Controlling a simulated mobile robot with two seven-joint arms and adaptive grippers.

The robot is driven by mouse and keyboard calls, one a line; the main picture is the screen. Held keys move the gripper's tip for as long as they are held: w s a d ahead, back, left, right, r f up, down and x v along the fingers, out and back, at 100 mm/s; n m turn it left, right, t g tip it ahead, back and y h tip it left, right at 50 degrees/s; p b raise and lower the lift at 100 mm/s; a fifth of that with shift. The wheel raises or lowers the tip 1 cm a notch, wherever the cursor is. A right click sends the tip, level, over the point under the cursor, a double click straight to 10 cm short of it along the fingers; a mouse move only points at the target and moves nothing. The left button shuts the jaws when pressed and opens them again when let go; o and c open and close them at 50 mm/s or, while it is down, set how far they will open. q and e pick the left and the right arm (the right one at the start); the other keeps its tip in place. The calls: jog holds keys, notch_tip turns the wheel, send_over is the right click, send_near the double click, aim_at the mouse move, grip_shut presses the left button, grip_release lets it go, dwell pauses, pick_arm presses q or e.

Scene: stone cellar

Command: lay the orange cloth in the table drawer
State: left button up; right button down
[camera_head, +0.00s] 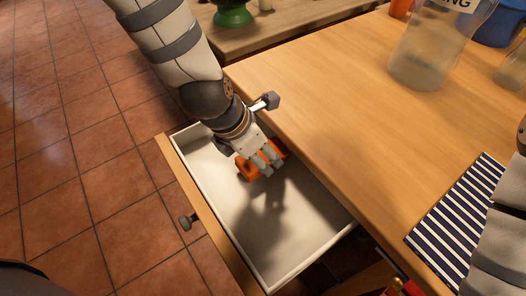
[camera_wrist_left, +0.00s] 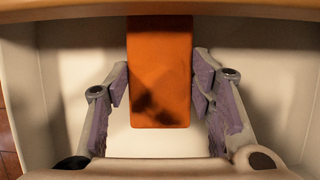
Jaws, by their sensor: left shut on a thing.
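The orange cloth (camera_head: 246,168) is folded and inside the open table drawer (camera_head: 300,268), near its back left part. My left gripper (camera_head: 268,166) reaches down into the drawer and is shut on the cloth. In the left wrist view the cloth (camera_wrist_left: 160,75) lies between the two fingers (camera_wrist_left: 160,85), over the pale drawer floor (camera_wrist_left: 75,70). The gripper hides part of the cloth in the head view. I cannot tell whether the cloth touches the drawer floor. My right arm shows at the right edge, but its gripper is out of view.
The wooden tabletop (camera_head: 330,80) overhangs the drawer's back. A clear jug (camera_head: 420,50) and a striped cloth (camera_head: 455,225) are on it. The drawer has a dark knob (camera_head: 187,221) on its front. The drawer's front right part is empty. Another table (camera_head: 290,25) with a green pot (camera_head: 232,14) stands behind.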

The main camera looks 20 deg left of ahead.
pick_arm(q)
jog(key=shift+w+d+f, duration=0.15)
jog(key=shift+d+f, duration=0.05)
jog(key=shift+f, duration=0.45)
jog(key=shift+a, duration=0.1)
jog(key=o, duration=0.7)
jog(key=shift+f, duration=0.15)
jog(key=shift+c, duration=0.2)
jog(key=o, duration=0.4)
jog(key=shift+o, duration=0.2)
